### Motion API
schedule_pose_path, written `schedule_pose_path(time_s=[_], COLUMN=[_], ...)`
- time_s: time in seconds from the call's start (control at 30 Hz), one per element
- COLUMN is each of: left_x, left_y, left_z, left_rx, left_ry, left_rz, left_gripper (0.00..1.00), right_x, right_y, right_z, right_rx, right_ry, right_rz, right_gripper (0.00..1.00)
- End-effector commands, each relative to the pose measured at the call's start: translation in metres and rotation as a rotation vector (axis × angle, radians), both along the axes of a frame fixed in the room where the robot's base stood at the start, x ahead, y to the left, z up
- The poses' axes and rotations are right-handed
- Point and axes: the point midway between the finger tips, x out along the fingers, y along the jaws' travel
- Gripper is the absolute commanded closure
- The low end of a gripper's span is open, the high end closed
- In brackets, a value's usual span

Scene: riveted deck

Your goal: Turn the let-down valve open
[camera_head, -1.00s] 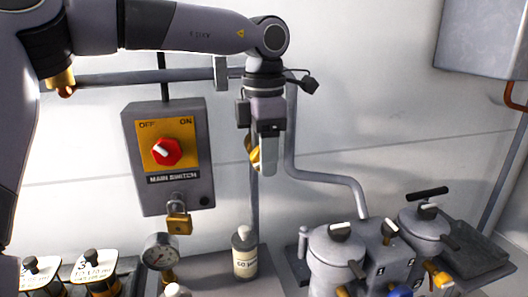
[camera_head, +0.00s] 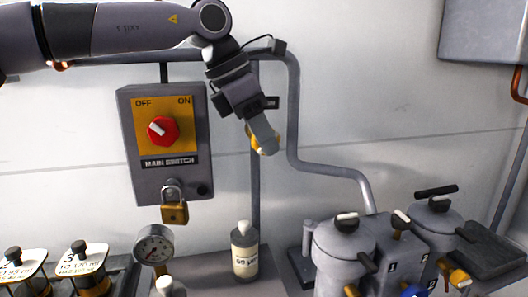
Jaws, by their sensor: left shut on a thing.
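My left gripper (camera_head: 266,144) comes down from the upper left in front of the vertical wall pipe. It is shut on a yellow handle (camera_head: 252,134) on that pipe, which I take to be the let-down valve. The fingers hide most of the handle and the valve body, so the handle's exact angle is hard to tell. The gripper is tilted, its fingertips pointing down and to the right. A small dark label (camera_head: 272,102) shows beside the pipe, partly behind the gripper and too small to read. My right gripper is not in view.
A main switch box (camera_head: 190,185) with a red knob and a padlock (camera_head: 174,212) hangs left of the pipe. Below are a pressure gauge (camera_head: 153,246) and a bottle (camera_head: 244,262). Grey pots (camera_head: 340,245) stand at the lower right.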

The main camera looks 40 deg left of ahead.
Motion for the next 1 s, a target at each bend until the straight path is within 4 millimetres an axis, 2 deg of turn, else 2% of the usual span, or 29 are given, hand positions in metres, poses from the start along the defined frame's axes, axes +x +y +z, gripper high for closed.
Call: schedule_pose_path(time_s=[0.1,0.43,0.47,0.5,0.53,0.83,1.0], left_x=[0.0,0.0,0.0,0.0,0.0,-0.001,-0.008], left_y=[0.001,0.0,0.0,0.0,0.0,0.001,0.007], left_z=[-0.001,0.001,0.001,0.001,0.001,0.002,0.021], left_rx=[-0.025,-0.03,-0.03,-0.03,-0.03,-0.029,-0.029], left_ry=[-0.031,-0.037,-0.036,-0.036,-0.036,-0.036,-0.039], left_rz=[0.0,0.0,0.0,0.0,0.0,0.0,0.0], left_gripper=[0.98,0.98,0.64,0.51,0.47,0.47,0.47], right_x=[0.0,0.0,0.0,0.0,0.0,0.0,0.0], right_y=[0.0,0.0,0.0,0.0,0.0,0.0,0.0], right_z=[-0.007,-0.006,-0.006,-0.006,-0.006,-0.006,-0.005], right_rx=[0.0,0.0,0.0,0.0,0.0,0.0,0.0], right_ry=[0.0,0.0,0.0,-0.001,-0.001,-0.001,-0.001], right_rz=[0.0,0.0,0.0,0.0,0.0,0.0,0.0], right_gripper=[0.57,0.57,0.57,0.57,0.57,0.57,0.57])
